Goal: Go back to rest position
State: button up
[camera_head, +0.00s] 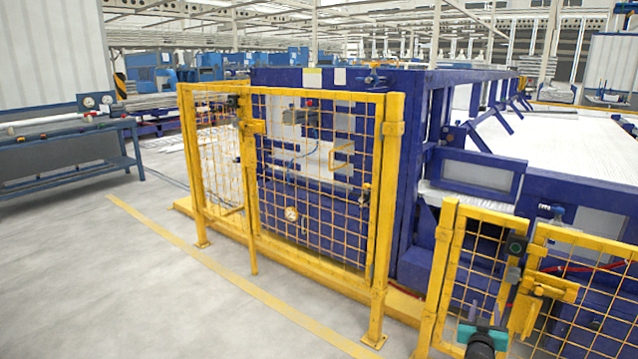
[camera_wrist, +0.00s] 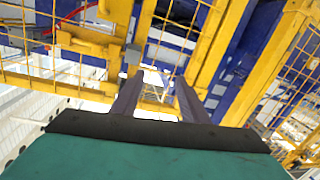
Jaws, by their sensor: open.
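My gripper (camera_wrist: 157,84) shows in the wrist view with its two dark fingers apart and nothing between them. Behind the fingers are yellow fence bars and blue machinery, seen tilted. In the head view, a teal and black part of my arm (camera_head: 482,338) shows at the bottom right, in front of the yellow mesh fence. No pipe is held.
A yellow mesh fence (camera_head: 310,185) stands before a blue machine (camera_head: 420,180). A second fence section (camera_head: 455,275) is close to my arm at right. A blue workbench (camera_head: 70,155) with a pale pipe (camera_head: 50,120) stands at left. Grey floor (camera_head: 120,290) is clear at lower left.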

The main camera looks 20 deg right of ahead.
jog(key=w+a+f+n+t+y+p, duration=0.1)
jog(key=w+a+f+y+p, duration=0.1)
jog(key=w+a, duration=0.3)
jog(key=w+a+f+n+y+p, duration=0.1)
jog(key=w+a, duration=0.1)
jog(key=a, duration=0.5)
jog(key=a+f+n+g+y+p, duration=0.1)
jog(key=a+f+n+y+p, duration=0.3)
jog(key=a, duration=0.6)
jog(key=a+f+m+g+y, duration=0.1)
jog(key=a+f+g, duration=0.1)
jog(key=a+f, duration=0.65)
jog(key=a+f+n+g+y+p, duration=0.1)
jog(key=a+f+n+y+p, duration=0.2)
jog(key=a, duration=0.8)
jog(key=s+a+f+g+y+p, duration=0.25)
jog(key=s+a+f+g, duration=0.5)
jog(key=s+a, duration=0.6)
jog(key=s+g, duration=0.6)
jog(key=s, duration=1.5)
jog(key=shift+f+g+h+p, duration=0.15)
jog(key=shift+g+h+p, duration=0.15)
jog(key=shift+g+h, duration=0.05)
